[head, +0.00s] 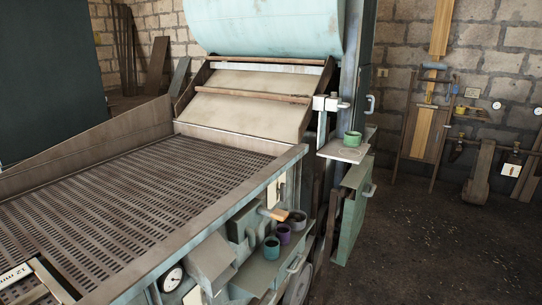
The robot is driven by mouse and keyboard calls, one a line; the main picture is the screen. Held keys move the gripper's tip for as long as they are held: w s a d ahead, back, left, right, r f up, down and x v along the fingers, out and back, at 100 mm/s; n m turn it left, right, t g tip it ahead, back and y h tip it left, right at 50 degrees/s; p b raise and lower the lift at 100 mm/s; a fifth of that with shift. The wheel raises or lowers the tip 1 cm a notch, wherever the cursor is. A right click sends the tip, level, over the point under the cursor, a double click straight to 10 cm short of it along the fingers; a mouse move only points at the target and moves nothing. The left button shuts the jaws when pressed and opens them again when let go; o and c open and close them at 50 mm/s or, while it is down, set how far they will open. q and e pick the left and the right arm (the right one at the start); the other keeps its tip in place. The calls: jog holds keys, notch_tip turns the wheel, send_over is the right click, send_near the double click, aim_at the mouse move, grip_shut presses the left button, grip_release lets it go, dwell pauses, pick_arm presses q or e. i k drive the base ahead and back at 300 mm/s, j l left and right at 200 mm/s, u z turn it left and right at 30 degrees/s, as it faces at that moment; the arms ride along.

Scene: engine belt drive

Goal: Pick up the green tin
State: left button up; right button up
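A small round green tin (353,138) stands upright on a small pale shelf (340,154) on the right side of the machine. A second green or teal tin (271,248) stands lower down, on a ledge at the machine's near side. Beside it stand a purple tin (284,234) and a dark greyish tin (297,219). Both green tins look open at the top. Neither of my grippers shows in the head view.
A large machine with a slatted metal bed (130,210) fills the left and middle. A brush with a wooden handle (272,214) lies near the lower tins. A green door panel (352,212) hangs below the shelf. The floor (430,240) at right is clear.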

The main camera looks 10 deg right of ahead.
aim_at(351, 139)
jog(key=i+l, duration=1.3)
jog(key=l, duration=0.2)
jog(key=u, duration=0.05)
